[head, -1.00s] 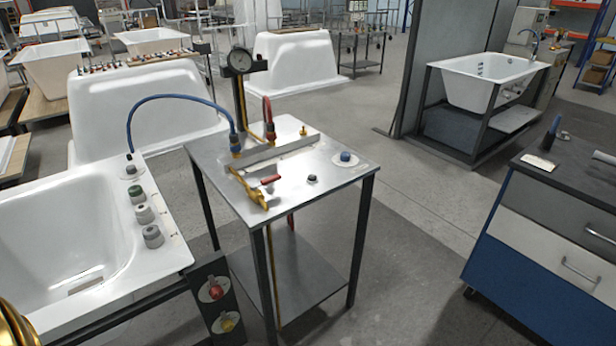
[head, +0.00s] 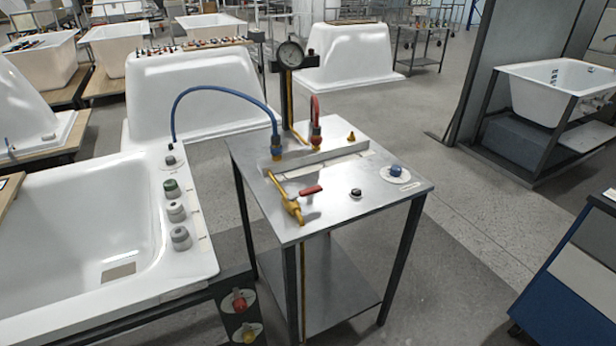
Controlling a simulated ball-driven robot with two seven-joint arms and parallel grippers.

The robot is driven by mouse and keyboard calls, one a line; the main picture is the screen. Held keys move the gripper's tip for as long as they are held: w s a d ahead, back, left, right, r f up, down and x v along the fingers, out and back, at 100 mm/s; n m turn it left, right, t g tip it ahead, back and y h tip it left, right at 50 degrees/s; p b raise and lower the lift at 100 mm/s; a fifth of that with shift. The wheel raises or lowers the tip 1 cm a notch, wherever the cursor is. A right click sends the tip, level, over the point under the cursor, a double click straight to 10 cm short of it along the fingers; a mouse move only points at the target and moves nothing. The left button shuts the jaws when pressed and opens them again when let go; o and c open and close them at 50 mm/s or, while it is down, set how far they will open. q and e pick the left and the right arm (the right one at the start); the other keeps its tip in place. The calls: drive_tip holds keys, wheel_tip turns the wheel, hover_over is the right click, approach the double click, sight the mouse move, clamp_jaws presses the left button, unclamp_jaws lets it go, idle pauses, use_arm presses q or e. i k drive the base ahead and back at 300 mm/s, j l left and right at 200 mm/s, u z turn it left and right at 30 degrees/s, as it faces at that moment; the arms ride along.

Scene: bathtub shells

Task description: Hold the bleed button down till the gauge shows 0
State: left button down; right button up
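A steel-topped test table (head: 335,226) stands in the middle of the head view. On its top are a blue button (head: 396,171) on a pale round plate at the right and a small black button (head: 356,193) nearer the middle. I cannot read which one is the bleed button. A round gauge (head: 290,54) stands on a post at the table's back; its reading is too small to tell. A yellow valve with a red lever (head: 311,191) sits at the front left of the top. Neither of my grippers shows.
A white bathtub (head: 85,235) with several knobs on its rim stands close at the left, joined to the table by a blue hose (head: 215,88). A blue-sided cabinet (head: 570,290) is at the right edge. Grey floor (head: 460,240) lies clear between table and cabinet.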

sight(357, 192)
drive_tip(key=i+l+u, duration=0.2)
drive_tip(key=i+l, duration=0.3)
drive_tip(key=i+l+u, duration=0.25)
drive_tip(key=i+l, duration=0.15)
drive_tip(key=l, duration=0.25)
